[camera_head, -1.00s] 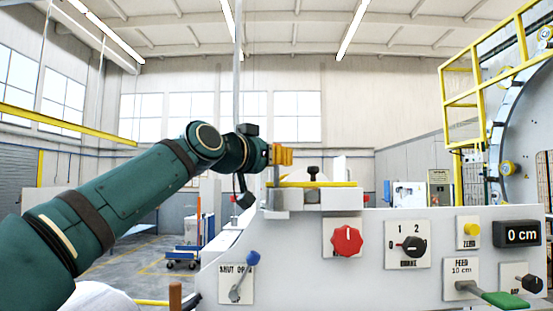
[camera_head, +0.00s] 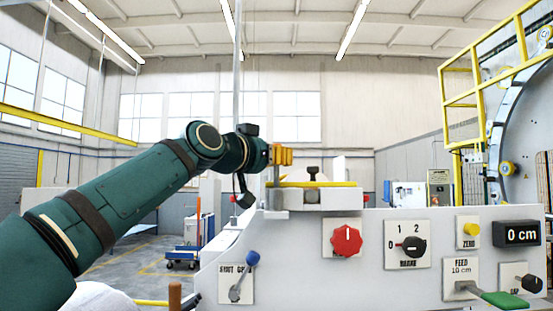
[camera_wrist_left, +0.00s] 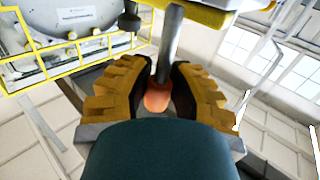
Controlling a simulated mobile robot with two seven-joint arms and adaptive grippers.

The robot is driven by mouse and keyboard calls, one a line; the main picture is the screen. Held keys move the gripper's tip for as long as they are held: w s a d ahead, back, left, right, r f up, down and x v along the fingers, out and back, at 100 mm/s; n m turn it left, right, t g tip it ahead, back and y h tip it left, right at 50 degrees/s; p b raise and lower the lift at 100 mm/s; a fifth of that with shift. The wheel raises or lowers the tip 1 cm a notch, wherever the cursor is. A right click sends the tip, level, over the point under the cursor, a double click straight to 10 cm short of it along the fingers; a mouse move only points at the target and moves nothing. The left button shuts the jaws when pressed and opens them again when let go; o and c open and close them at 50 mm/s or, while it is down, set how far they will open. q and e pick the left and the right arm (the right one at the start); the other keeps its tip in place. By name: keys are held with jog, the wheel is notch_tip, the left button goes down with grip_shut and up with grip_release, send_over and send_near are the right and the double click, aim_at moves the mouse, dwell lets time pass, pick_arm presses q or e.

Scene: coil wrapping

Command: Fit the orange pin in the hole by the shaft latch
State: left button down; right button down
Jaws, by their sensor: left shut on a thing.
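My left gripper (camera_head: 282,155) is above the left end of the latch block on the machine panel. In the left wrist view its yellow ridged fingers (camera_wrist_left: 158,80) are closed around the orange pin. The pin's orange head (camera_wrist_left: 157,97) shows between the fingers, and its grey rod (camera_wrist_left: 169,42) runs away from them toward a yellow bar (camera_wrist_left: 205,14). In the head view a thin grey rod (camera_head: 276,176) shows under the fingers, beside the yellow bar (camera_head: 325,184) and black knob (camera_head: 312,171) of the latch. The hole is hidden, so I cannot tell whether the rod tip is in it. My right gripper is not in view.
The white panel (camera_head: 390,285) below carries a red knob (camera_head: 346,240), a black selector (camera_head: 412,245), a blue-tipped lever (camera_head: 252,259), a green feed handle (camera_head: 500,299) and a "0 cm" display (camera_head: 518,234). A yellow railing (camera_head: 447,95) and large wheel stand at the right.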

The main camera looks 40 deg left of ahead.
aim_at(275, 176)
pick_arm(q)
jog(key=shift+f+b, duration=1.7)
jog(key=shift+f, duration=0.1)
jog(key=c, duration=1.1)
grip_release()
jog(key=o, duration=0.3)
jog(key=shift+d, duration=0.2)
jog(key=shift+a, duration=0.1)
jog(key=shift+f, duration=0.1)
jog(key=s, duration=1.2)
jog(key=shift+r, duration=0.25)
jog(key=shift+d, duration=0.2)
